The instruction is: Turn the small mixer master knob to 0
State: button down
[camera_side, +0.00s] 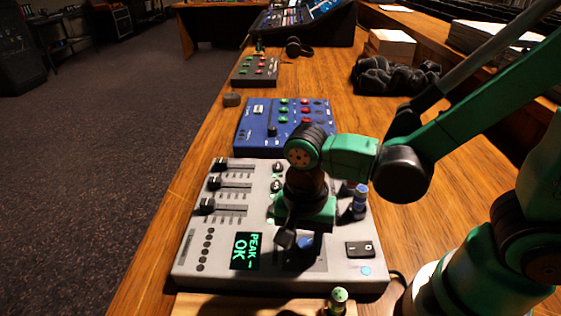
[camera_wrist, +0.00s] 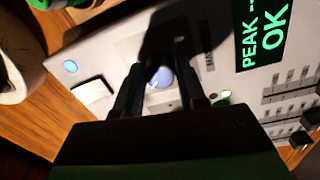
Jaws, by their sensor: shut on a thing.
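The grey mixer (camera_side: 215,258) lies on the wooden desk, with sliders on its left and a green display (camera_side: 246,250) reading "PEAK" and "OK". A blue round knob (camera_side: 306,242) is on its front part, partly covered by my gripper (camera_side: 298,241). In the wrist view the blue knob (camera_wrist: 161,78) sits between the two dark fingers of my gripper (camera_wrist: 160,75), which is shut on it. A small pale mark shows on the knob. A partly hidden label beginning "MA" is printed beside it. The scale around the knob is not readable.
A second blue knob (camera_side: 360,197) and a black switch (camera_side: 359,249) are close to my gripper. A blue mixer (camera_side: 257,140) and a dark unit (camera_side: 255,71) stand behind. A green-topped thing (camera_side: 338,299) stands in front.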

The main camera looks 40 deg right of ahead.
jog(key=n, duration=1.1)
jog(key=shift+s+n, duration=0.1)
jog(key=shift+n, duration=0.3)
jog(key=n, duration=0.5)
jog(key=shift+d+t, duration=0.1)
jog(key=shift+t, duration=0.3)
jog(key=n, duration=0.5)
jog(key=shift+n, duration=0.4)
jog(key=c, duration=0.5)
grip_release()
